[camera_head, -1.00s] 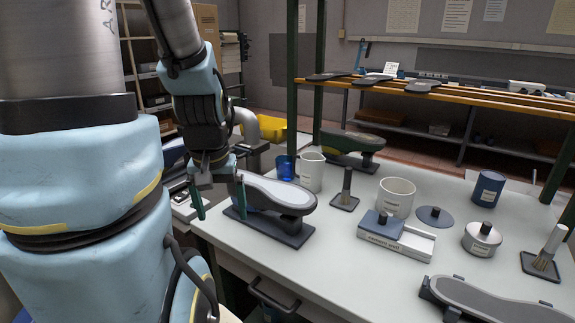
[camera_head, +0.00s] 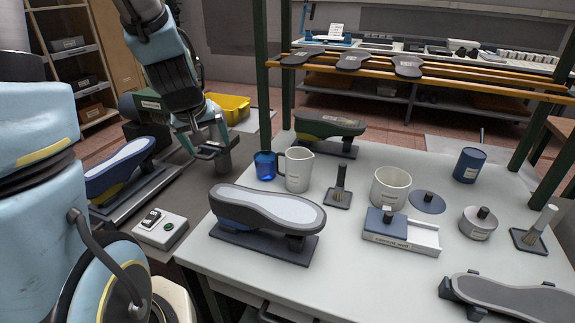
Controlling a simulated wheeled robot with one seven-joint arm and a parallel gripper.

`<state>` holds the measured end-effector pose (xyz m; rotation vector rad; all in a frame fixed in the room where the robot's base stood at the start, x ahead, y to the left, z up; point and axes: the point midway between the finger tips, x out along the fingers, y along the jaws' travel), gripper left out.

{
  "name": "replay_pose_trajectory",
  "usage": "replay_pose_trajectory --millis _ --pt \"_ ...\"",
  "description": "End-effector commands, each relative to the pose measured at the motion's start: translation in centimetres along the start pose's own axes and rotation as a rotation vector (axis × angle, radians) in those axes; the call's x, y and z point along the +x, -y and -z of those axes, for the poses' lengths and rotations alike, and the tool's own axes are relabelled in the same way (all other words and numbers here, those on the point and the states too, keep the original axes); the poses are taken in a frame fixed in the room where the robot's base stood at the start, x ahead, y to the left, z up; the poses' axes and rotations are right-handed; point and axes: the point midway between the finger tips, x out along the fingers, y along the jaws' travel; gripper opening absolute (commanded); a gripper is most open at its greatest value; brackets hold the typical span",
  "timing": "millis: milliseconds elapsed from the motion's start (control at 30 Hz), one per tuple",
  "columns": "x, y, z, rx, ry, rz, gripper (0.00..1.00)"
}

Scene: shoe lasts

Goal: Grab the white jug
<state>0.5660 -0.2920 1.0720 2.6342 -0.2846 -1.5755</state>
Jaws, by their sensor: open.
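The white jug (camera_head: 299,170) stands upright on the white table, behind the middle shoe last. My gripper (camera_head: 216,155) is open and empty, to the left of the blue mug and the jug, above the gap by the table's left edge. Nothing hides the jug from this view.
A grey shoe last on a stand (camera_head: 266,212) lies in front of the jug, and a green one (camera_head: 328,128) behind it. Green posts (camera_head: 287,70) rise behind.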

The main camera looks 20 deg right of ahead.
Motion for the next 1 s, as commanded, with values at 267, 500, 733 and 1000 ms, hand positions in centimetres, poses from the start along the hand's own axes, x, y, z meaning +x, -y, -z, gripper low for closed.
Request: replay_pose_trajectory --millis 267,500,733,1000 --pt "2.2 -7.3 3.6 -0.027 -0.161 -0.037 0.93" --pt "5.2 -16.7 4.1 -0.076 -0.365 -0.007 0.93" --pt "6.2 -23.7 -1.3 -0.111 -0.567 0.157 0.93" --pt "5.0 -25.7 -7.3 -0.108 -0.683 0.325 0.93"
